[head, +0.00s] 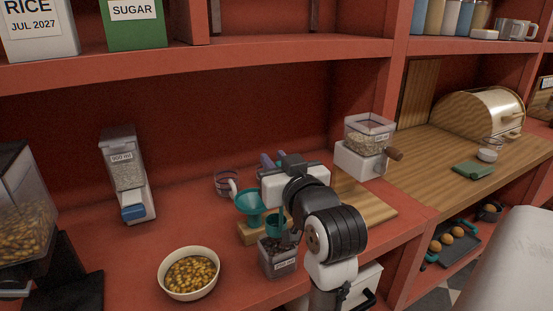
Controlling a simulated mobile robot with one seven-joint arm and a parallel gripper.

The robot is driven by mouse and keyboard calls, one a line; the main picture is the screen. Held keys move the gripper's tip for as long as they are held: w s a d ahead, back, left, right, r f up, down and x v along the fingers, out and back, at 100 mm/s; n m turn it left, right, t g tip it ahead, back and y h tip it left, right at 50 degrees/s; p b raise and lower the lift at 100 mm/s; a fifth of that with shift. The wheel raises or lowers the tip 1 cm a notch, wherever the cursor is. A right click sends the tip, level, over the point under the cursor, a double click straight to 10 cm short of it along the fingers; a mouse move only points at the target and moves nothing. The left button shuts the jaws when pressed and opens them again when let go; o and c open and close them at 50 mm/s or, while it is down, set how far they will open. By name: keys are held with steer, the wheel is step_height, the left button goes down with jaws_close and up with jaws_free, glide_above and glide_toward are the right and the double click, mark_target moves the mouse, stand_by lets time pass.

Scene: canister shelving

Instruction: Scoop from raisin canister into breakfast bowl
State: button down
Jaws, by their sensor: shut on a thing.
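The raisin canister (279,263) is a clear square jar with a small label and dark contents, standing near the shelf's front edge. A teal scoop (275,226) is upright at its mouth; how deep its lower end reaches is hard to tell. My gripper (277,209) is above the canister and shut on the scoop; its fingertips are mostly hidden by the hand and wrist. The breakfast bowl (170,287) is cream-coloured, holds yellow-brown cereal, and stands left of the canister. I cannot make out raisins in it.
A grain mill (362,160) is behind right. Dispensers (126,172) and (22,225) stand left. A glass dish (227,182) is behind. Shelf between bowl and canister is clear.

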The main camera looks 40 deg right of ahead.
steer(key=b, duration=0.7)
glide_above(277, 220)
steer(key=shift+f, duration=4.6)
steer(key=shift+r+p, duration=0.1)
steer(key=shift+p, duration=0.2)
step_height(277, 220, up, 10)
steer(key=p, duration=0.8)
steer(key=shift+p, duration=0.4)
